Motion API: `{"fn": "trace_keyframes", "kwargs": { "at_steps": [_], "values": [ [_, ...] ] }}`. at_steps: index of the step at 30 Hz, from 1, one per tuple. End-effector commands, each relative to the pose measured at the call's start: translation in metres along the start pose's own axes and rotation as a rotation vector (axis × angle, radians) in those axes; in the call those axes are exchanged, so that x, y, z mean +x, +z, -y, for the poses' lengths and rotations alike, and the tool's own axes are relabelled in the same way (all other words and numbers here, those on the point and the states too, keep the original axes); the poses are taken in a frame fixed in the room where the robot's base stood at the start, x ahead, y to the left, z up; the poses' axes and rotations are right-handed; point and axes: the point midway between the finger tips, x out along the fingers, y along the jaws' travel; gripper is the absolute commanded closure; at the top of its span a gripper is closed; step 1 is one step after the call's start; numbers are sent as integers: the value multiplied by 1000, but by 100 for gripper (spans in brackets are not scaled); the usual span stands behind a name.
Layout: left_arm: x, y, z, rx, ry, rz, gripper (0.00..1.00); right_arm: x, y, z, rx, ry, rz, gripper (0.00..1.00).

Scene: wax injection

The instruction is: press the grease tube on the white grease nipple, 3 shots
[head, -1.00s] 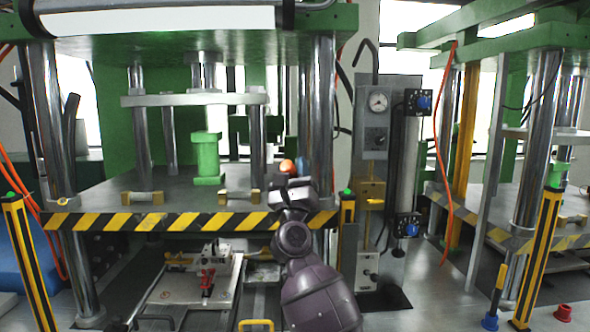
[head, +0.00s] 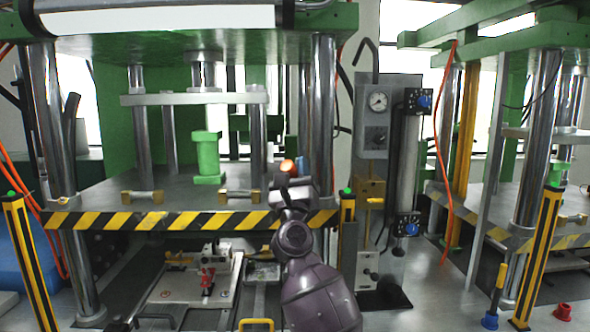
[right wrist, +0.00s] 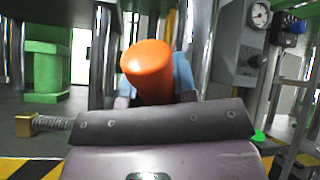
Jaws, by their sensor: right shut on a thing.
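My right gripper (head: 295,168) reaches up from the bottom middle of the head view to the right front of the press table. It is shut on an orange, round-ended cylinder, which I take to be the grease tube (head: 288,166). In the right wrist view the orange tube (right wrist: 148,65) stands tilted above the dark gripper body (right wrist: 165,122), with blue parts behind it. I cannot make out the white grease nipple or whether the tube touches anything. My left gripper is not in view.
The press table has a yellow-black striped edge (head: 150,221). A green block (head: 207,158) stands on it. Steel columns (head: 324,120) rise close to my right gripper. A gauge panel (head: 376,130) stands to the right. A plate with a red clamp (head: 206,280) lies below the table.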

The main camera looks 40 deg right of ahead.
Motion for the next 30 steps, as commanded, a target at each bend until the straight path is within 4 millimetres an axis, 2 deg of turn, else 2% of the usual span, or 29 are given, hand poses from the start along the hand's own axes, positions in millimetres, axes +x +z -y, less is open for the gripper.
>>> {"fn": "trace_keyframes", "kwargs": {
  "at_steps": [30],
  "values": [
    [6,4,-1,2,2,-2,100,0,-11,0,-1,0,1,100]
  ]
}}
